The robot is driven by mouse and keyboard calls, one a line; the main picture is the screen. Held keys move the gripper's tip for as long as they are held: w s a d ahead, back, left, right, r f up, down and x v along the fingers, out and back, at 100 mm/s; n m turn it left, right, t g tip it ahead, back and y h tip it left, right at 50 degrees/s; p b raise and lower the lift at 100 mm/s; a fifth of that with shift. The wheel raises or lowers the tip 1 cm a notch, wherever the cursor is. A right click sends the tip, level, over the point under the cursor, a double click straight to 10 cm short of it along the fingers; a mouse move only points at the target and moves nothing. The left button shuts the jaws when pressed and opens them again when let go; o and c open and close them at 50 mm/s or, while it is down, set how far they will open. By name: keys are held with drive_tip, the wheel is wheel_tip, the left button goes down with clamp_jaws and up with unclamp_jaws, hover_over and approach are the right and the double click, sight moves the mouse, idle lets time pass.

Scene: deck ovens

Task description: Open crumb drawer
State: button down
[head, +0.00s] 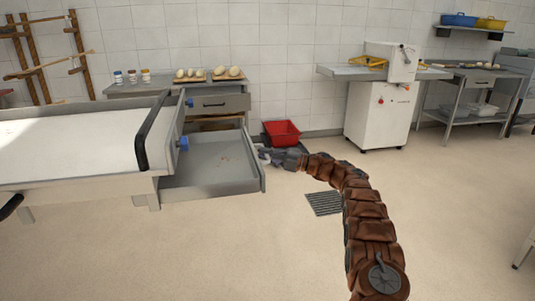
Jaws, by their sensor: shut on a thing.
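The crumb drawer (208,172) is a shallow grey metal tray-like drawer. It stands pulled out to the right from under the end of a white-topped bench or conveyor (75,135). A few small dark specks lie on its floor. My gripper (263,154) is at the drawer's right-hand front panel, near its far end, and is shut on it. The panel hides part of the fingers, and the handle itself is too small to make out. My arm reaches there from the lower right.
A red bin (281,133) stands on the floor just behind my gripper. A floor grate (323,203) lies below my arm. A side table (205,88) with dough pieces and jars is at the back. A white machine (379,113) stands back right. The front floor is clear.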

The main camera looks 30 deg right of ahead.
drive_tip(key=shift+d, duration=0.2)
drive_tip(key=c, duration=1.2)
unclamp_jaws()
drive_tip(key=v, duration=1.2)
